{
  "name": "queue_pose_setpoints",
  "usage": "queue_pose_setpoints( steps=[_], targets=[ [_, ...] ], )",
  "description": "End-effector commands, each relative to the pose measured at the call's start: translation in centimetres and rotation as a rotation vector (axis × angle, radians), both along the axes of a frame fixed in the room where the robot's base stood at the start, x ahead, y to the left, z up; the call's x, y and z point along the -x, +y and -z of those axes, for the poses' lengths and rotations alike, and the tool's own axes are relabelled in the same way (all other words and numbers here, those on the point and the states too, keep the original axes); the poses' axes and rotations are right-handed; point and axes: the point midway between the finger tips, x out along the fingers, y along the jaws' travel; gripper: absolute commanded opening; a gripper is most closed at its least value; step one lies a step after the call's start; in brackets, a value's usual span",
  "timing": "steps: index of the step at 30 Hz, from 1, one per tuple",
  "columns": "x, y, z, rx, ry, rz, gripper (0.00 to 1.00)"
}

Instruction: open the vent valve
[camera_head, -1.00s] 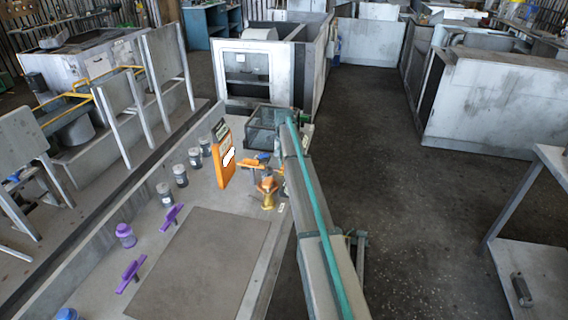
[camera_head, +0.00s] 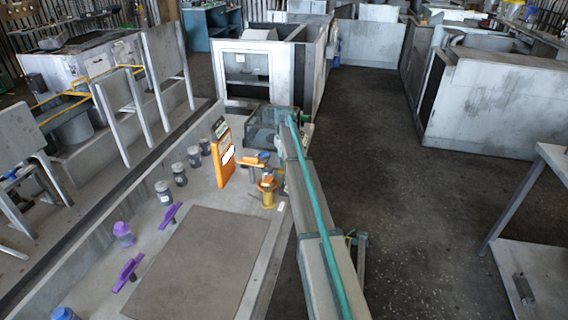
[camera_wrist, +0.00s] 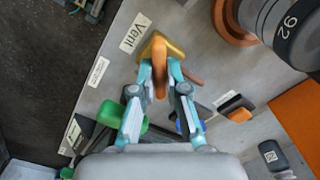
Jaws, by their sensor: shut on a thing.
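The vent valve shows in the wrist view as an orange handle (camera_wrist: 160,66) over a yellow body, beside a white "Vent" label (camera_wrist: 134,33). My gripper (camera_wrist: 161,76) has its two teal fingers closed on the orange handle, one on each side. The underside of the handle and the fingertip contact are partly hidden. In the head view, the yellow valve (camera_head: 268,198) stands near the bench's right edge, beside my arm; I cannot make out my gripper's fingers there.
An orange board (camera_head: 224,157) stands upright left of the valve. An orange-and-black handle (camera_wrist: 237,108) and a grey cylinder marked 92 (camera_wrist: 284,26) are close by in the wrist view. Several jars (camera_head: 164,193) and purple handles (camera_head: 129,271) line the bench's left side.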

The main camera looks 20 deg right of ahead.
Motion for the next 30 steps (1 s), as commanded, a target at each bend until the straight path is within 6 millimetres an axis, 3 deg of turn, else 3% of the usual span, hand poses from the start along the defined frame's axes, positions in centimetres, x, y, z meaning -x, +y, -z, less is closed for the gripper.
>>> queue_pose_setpoints(
  steps=[18, 30],
  targets=[
    [-0.01, -0.01, -0.02, 0.001, -0.001, -0.551, 0.00],
    [-0.01, -0.01, -0.06, 0.001, 0.000, -0.727, 0.00]
  ],
)
